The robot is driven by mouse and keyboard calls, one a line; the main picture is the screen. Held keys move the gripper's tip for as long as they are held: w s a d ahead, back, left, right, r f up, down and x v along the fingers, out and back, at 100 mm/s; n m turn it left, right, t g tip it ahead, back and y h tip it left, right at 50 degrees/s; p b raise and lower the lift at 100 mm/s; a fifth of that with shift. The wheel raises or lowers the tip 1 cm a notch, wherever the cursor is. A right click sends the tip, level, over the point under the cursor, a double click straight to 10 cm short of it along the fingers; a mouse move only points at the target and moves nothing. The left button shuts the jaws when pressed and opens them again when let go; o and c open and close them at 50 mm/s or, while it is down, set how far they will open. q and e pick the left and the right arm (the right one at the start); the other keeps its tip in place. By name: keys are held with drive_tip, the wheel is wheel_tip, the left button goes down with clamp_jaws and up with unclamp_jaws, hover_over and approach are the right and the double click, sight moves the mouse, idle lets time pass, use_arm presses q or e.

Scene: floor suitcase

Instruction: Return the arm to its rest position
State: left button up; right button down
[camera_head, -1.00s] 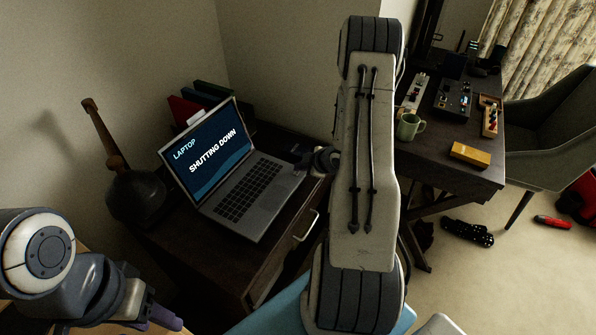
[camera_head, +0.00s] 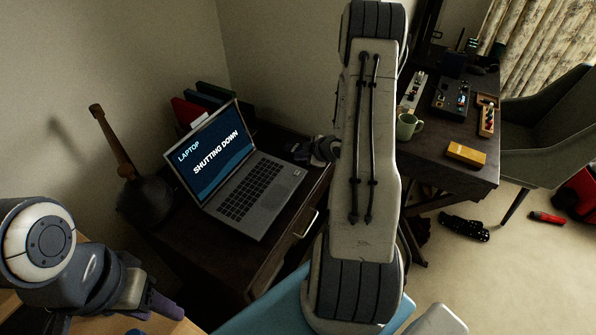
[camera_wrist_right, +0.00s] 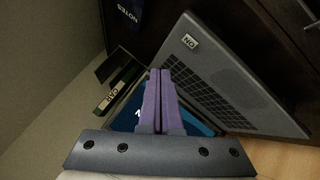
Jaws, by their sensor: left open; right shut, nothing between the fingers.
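My right arm (camera_head: 362,160) rises through the middle of the head view. Its gripper (camera_head: 300,150) shows partly beside the laptop's right edge, mostly hidden behind the arm. In the right wrist view its purple fingers (camera_wrist_right: 159,100) are shut together with nothing between them, in front of the laptop screen and keyboard. The open laptop (camera_head: 250,190) stands on the dark desk, its screen reading "LAPTOP SHUTTING DOWN"; it also shows in the right wrist view (camera_wrist_right: 225,80). My left gripper (camera_head: 165,306) is open and empty at the lower left, apart from the desk.
A dark round-based object with a wooden neck (camera_head: 112,140) stands left of the laptop. Books (camera_head: 190,113) stand behind it. To the right, another desk (camera_head: 440,172) holds a green mug (camera_head: 408,126), a yellow block (camera_head: 466,154) and devices. A grey chair (camera_head: 555,130) stands beside it.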

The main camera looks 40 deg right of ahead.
idle(0.4)
drive_tip(key=w+a+r+g, duration=0.2)
drive_tip(key=w+a+r, duration=0.1)
drive_tip(key=a+r, duration=0.55)
drive_tip(key=s+a+r+m+g+h, duration=0.1)
drive_tip(key=s+a+r, duration=0.2)
drive_tip(key=a, duration=0.5)
drive_tip(key=s+a+r+m+g, duration=0.1)
drive_tip(key=s+a+r, duration=0.1)
drive_tip(key=a, duration=0.6)
drive_tip(key=s+a+r+g, duration=0.1)
drive_tip(key=s+a, duration=0.3)
drive_tip(key=s, duration=0.4)
drive_tip(key=s+a+r+g+y, duration=0.1)
drive_tip(key=s+a+r+g, duration=0.1)
drive_tip(key=s, duration=0.6)
drive_tip(key=s+a+r+g, duration=0.2)
drive_tip(key=s+a+r, duration=0.1)
drive_tip(key=s+a, duration=0.4)
drive_tip(key=shift+s+m, duration=0.3)
drive_tip(key=shift+s, duration=0.55)
